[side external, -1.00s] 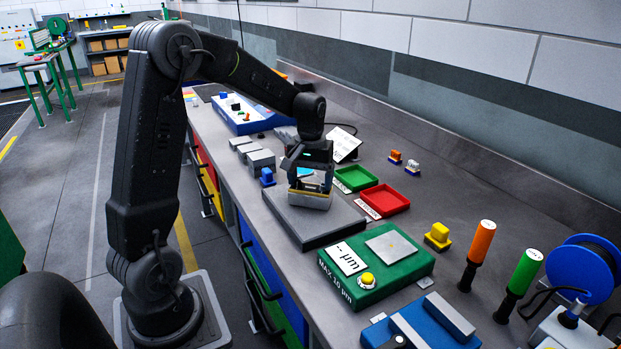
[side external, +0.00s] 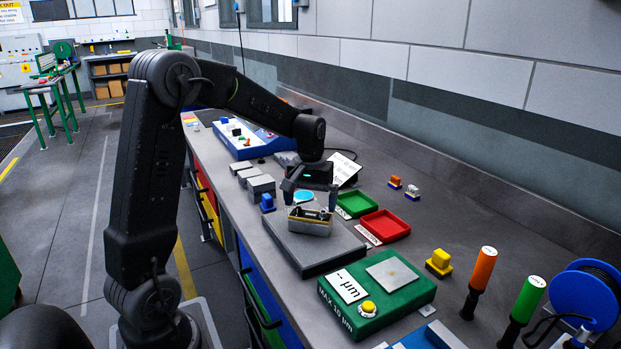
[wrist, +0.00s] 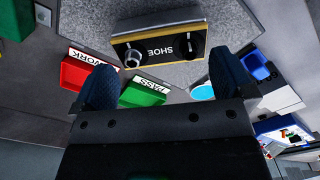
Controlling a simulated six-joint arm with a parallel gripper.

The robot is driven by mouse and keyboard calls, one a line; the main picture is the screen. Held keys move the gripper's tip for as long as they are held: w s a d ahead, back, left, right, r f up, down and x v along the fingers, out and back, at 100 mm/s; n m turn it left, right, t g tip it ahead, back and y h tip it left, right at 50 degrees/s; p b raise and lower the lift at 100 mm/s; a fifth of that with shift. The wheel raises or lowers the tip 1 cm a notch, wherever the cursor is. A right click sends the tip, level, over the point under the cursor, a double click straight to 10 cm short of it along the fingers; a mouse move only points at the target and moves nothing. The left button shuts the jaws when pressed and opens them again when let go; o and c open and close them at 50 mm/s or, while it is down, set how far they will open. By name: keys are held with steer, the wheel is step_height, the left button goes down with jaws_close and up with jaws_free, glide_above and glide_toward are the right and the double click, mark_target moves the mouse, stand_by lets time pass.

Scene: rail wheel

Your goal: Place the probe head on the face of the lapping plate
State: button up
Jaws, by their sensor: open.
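A box-shaped head (side external: 311,222) with a yellow band rests on the broad dark grey slab, which I take for the lapping plate (side external: 322,251). I take the box for the probe head; in the wrist view it (wrist: 147,39) is marked SHOE and has two round fittings on its dark face. It sits upright, and its underside contact is hidden. My gripper (side external: 311,197) is open and empty just above the box, fingers apart and clear of it. In the wrist view the open fingers (wrist: 163,80) are below the box in the picture.
A cyan disc (side external: 303,197) lies behind the box. Green (side external: 357,204) and red (side external: 385,226) trays stand right of the slab. A green gauge box (side external: 395,302) stands in front, near a yellow block (side external: 439,262). A blue block (side external: 267,203) and grey blocks (side external: 261,187) are left.

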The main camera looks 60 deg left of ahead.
mark_target(310, 215)
step_height(310, 215, up, 10)
steer(key=s+d+f+m+t, duration=0.1)
steer(key=s+d+m+t, duration=0.4)
steer(key=s+d, duration=1.2)
steer(key=d+m, duration=0.2)
steer(key=m, duration=0.2)
steer(key=shift+d+f+t, duration=0.2)
steer(key=shift+t, duration=0.1)
